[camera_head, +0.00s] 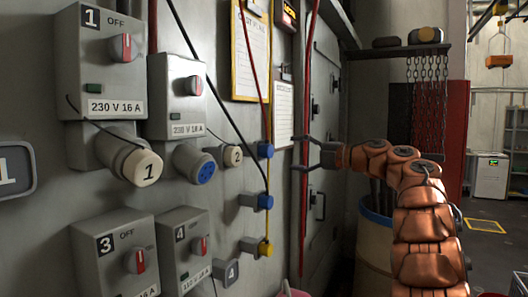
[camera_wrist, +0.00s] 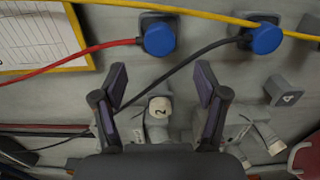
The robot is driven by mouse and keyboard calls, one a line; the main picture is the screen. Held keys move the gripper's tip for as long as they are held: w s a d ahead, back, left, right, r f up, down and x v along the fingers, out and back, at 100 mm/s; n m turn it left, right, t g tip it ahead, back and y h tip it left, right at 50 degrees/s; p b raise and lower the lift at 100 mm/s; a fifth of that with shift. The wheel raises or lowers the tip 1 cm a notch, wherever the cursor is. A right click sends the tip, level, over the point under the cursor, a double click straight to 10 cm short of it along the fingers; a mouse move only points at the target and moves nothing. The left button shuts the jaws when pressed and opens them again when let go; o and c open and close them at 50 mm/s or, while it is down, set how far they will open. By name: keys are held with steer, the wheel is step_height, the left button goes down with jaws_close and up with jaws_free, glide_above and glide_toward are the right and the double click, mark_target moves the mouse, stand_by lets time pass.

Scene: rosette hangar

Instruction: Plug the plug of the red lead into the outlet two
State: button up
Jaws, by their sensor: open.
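The plug of the red lead (camera_head: 265,150) is blue and sits on a grey holder on the wall. It also shows in the wrist view (camera_wrist: 159,39), with the red lead (camera_wrist: 95,52) running left. Outlet two (camera_head: 203,171) has a blue face and hangs under the second switch box; a cap marked 2 (camera_head: 232,155) stands to its right. My gripper (camera_head: 302,153) is open and empty, to the right of the plug and apart from it. In the wrist view the cap marked 2 (camera_wrist: 160,106) appears between my fingers, farther off.
A second blue plug (camera_head: 265,201) has a black lead (camera_wrist: 190,58) crossing in front of the wall. A yellow plug (camera_head: 265,247) sits below. Outlet one has a closed cap marked 1 (camera_head: 143,168). A bin (camera_head: 375,225) stands beneath my arm.

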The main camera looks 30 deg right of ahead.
mark_target(271, 152)
steer(key=shift+p+x, duration=1.05)
steer(key=shift+x, duration=2.6)
steer(key=shift+p+x, duration=0.3)
steer(key=shift+x, duration=0.5)
steer(key=shift+p, duration=0.3)
steer(key=shift+c, duration=0.2)
jaws_close()
steer(key=shift+b+v, duration=0.45)
steer(key=shift+v, duration=2.6)
